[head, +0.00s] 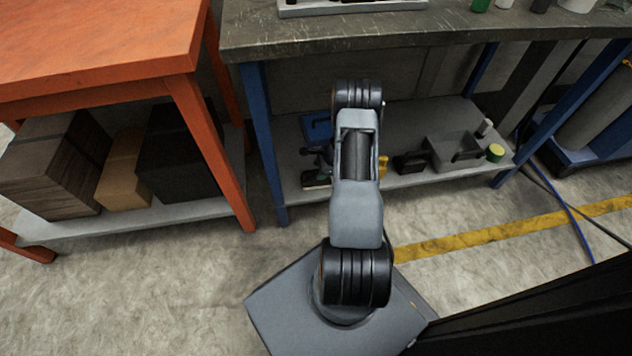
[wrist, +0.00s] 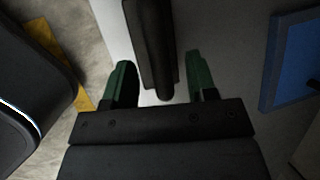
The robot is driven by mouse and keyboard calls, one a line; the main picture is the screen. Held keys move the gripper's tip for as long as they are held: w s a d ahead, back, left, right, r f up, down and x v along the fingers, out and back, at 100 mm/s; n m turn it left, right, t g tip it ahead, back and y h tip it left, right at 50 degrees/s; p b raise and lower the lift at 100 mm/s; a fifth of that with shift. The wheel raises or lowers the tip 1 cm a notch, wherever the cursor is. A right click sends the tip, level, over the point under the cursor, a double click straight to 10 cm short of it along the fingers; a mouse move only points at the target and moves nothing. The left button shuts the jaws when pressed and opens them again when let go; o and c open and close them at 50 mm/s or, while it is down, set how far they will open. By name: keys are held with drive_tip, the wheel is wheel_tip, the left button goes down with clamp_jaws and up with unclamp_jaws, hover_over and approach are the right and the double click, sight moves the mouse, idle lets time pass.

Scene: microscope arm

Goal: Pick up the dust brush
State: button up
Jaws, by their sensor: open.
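In the wrist view, a dark, straight, long piece (wrist: 152,40), which looks like the dust brush's handle, runs down from the top edge. Its near end lies between the two green fingers of my gripper (wrist: 159,62). The fingers stand apart, with a gap showing on each side of the handle. The rest of the brush is out of the frame. In the head view, my arm covers most of this spot, and I cannot make out the brush for sure there. Dark parts beside the arm, low at the shelf's left, look like my gripper (head: 316,160).
The lower shelf (head: 405,182) under the grey workbench (head: 300,38) also bears a blue item (head: 319,128), a grey bin (head: 455,150) and a yellow-topped can (head: 495,152). A blue table leg (head: 263,140) stands left. An orange table (head: 100,45) is further left.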

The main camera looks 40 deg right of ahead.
drive_tip(key=x, duration=0.2)
drive_tip(key=shift+a+f+b, duration=0.1)
drive_tip(key=shift+f+b, duration=0.15)
drive_tip(key=shift+b, duration=0.05)
drive_tip(key=shift+c, duration=0.2)
clamp_jaws()
drive_tip(key=shift+r, duration=0.15)
drive_tip(key=shift+r+p, duration=0.5)
drive_tip(key=shift+r, duration=0.05)
wheel_tip(320, 180, up, 3)
drive_tip(key=shift+f+p, duration=0.15)
drive_tip(key=shift+p, duration=0.7)
drive_tip(key=s+d+r+p, duration=0.5)
drive_tip(key=s+d+r, duration=0.3)
drive_tip(key=s, duration=0.3)
drive_tip(key=shift+d+r, duration=0.35)
drive_tip(key=shift+r, duration=0.15)
